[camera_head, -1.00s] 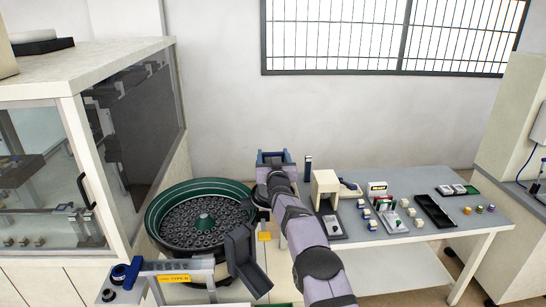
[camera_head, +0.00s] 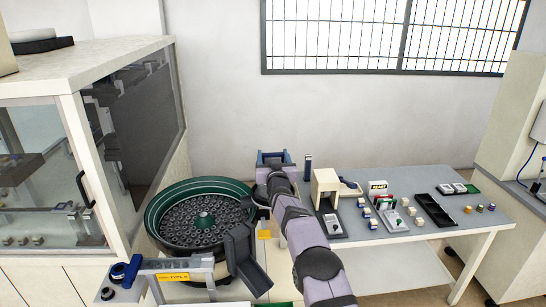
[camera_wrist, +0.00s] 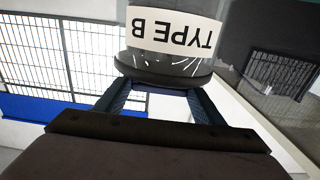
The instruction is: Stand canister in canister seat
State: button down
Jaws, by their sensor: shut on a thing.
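In the wrist view, my gripper (camera_wrist: 165,88) is shut on a canister (camera_wrist: 175,30). The canister has a dark rounded end and a white label reading "TYPE B", which appears upside down. The rest of the canister runs out of the top of the frame. In the head view my arm reaches away past the green bowl feeder, and its own links hide the jaws and most of what they hold. I cannot pick out the canister seat with certainty in either view.
The green bowl feeder (camera_head: 153,222), full of dark parts, stands left of my arm. A glass-sided cabinet (camera_head: 140,130) rises at the left. A grey table (camera_head: 465,220) at the right holds a cream block stand (camera_head: 326,183), a black tray (camera_head: 434,209) and several small parts.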

jog(key=shift+r, duration=0.1)
jog(key=c, duration=0.8)
grip_release()
jog(key=shift+o, duration=0.2)
jog(key=shift+f, duration=0.35)
jog(key=s+b, duration=0.5)
jog(key=b, duration=0.1)
jog(key=s+b, duration=0.5)
jog(key=s, duration=0.1)
jog(key=shift+s, duration=0.15)
jog(key=s+d+f+g+p, duration=0.2)
jog(key=s+f+g, duration=0.3)
jog(key=s+f, duration=0.45)
jog(key=s+d+f+g+p, duration=0.15)
jog(key=s+f+g, duration=0.4)
jog(key=s, duration=0.75)
jog(key=s+d+f+g+p, duration=0.1)
jog(key=s+f+g, duration=0.2)
jog(key=s, duration=1.1)
jog(key=s+d+f+g+p, duration=0.1)
jog(key=s+f+g, duration=0.3)
jog(key=s, duration=1)
jog(key=shift+d, duration=0.5)
